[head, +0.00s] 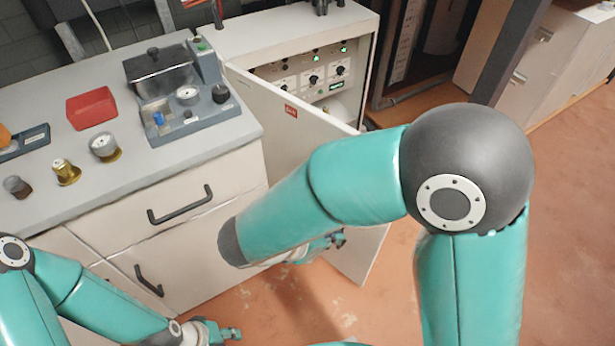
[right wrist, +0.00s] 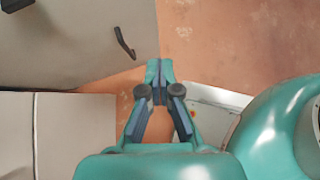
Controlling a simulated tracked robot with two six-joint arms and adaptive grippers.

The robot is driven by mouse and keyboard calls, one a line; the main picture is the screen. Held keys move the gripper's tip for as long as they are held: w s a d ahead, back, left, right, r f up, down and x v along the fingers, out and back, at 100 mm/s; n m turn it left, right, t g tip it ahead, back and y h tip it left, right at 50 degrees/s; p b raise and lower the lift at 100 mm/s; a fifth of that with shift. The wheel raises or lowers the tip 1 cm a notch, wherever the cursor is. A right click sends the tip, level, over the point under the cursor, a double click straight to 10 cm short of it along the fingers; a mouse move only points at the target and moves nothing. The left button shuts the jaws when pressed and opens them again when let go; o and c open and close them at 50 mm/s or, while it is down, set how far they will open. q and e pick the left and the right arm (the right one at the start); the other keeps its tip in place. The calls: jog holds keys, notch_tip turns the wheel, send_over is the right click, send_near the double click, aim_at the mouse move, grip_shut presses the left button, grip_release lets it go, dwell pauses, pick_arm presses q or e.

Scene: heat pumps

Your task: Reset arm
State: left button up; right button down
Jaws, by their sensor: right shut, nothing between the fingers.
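My right arm reaches across the middle of the head view. Its gripper (head: 335,238) is partly hidden behind the teal forearm, in front of the open cabinet door. In the right wrist view the right gripper (right wrist: 159,70) has its fingertips together with nothing between them. It is over the orange floor, apart from the drawer fronts. My left gripper (head: 232,333) is at the bottom edge of the head view, low in front of the drawer unit. It looks empty, but its fingers are too small to tell open from shut.
A counter (head: 195,155) on the left carries a red box (head: 91,107), gauges and a grey device (head: 188,105). Its black drawer handles (head: 180,205) stick out. A cabinet door (head: 290,130) hangs open before a control panel (head: 312,77). Orange floor (head: 570,230) is clear at right.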

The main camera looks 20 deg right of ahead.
jog(key=s+a+f+m+g+y+p, duration=0.5)
jog(key=s+f+m+g+y+p, duration=0.1)
jog(key=s+f+m+y, duration=0.4)
jog(key=w+d+f+m+t+y+p, duration=0.2)
jog(key=w+f+m+t+p, duration=0.1)
jog(key=m, duration=1)
notch_tip(320, 180, down, 2)
jog(key=shift+w+f+t+y+p, duration=0.1)
jog(key=shift+w+t+y+p, duration=0.25)
jog(key=shift+t+p, duration=0.35)
jog(key=shift+d, duration=0.1)
jog(key=shift+w, duration=0.1)
dwell(0.3)
